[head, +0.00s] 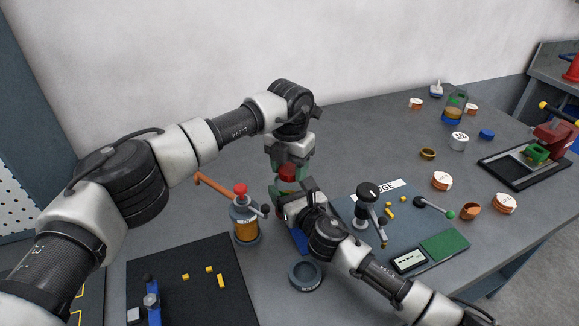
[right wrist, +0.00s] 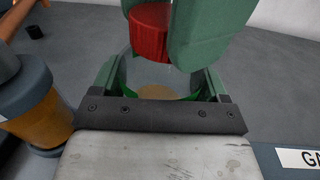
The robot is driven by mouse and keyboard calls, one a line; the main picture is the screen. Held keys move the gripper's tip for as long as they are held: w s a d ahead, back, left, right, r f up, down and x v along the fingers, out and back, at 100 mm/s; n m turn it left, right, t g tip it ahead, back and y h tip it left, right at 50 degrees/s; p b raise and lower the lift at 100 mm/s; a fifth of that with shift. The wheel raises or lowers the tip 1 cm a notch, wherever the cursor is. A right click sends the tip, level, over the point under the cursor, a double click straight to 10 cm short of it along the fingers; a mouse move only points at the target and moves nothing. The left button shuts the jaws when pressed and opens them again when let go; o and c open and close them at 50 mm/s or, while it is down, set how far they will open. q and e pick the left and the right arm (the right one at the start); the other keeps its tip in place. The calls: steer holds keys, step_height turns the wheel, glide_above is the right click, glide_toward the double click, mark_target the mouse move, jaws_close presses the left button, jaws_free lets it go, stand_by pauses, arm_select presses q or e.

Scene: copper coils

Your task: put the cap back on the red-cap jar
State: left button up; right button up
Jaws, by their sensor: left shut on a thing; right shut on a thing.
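The red cap (head: 288,172) is between the fingers of my left gripper (head: 288,160), which points down from above. In the right wrist view the red cap (right wrist: 150,32) sits between the left gripper's green fingers, over the clear jar (right wrist: 150,73). Whether cap and jar touch cannot be told. My right gripper (right wrist: 160,85) is shut around the jar's body, one finger on each side. Something tan shows low in the jar. In the head view the jar is mostly hidden by my right gripper (head: 283,198).
A red-knobbed canister with amber contents (head: 246,229) stands close left of the jar. A grey round dish (head: 305,276) lies in front. A black mat (head: 170,270) with yellow pieces is at left. A blue-grey mat (head: 345,205) with a black-topped stand (head: 368,192) is at right.

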arm_select(q)
steer(key=m, duration=1.1)
steer(key=shift+m, duration=0.4)
steer(key=o, duration=1)
steer(key=shift+r, duration=2.25)
steer(key=shift+c, duration=0.3)
steer(key=n, duration=0.2)
steer(key=r+n, duration=0.1)
steer(key=n, duration=0.3)
steer(key=shift+r, duration=0.35)
steer(key=n, duration=0.2)
steer(key=r+n, duration=0.1)
steer(key=n, duration=0.4)
steer(key=shift+r, duration=0.4)
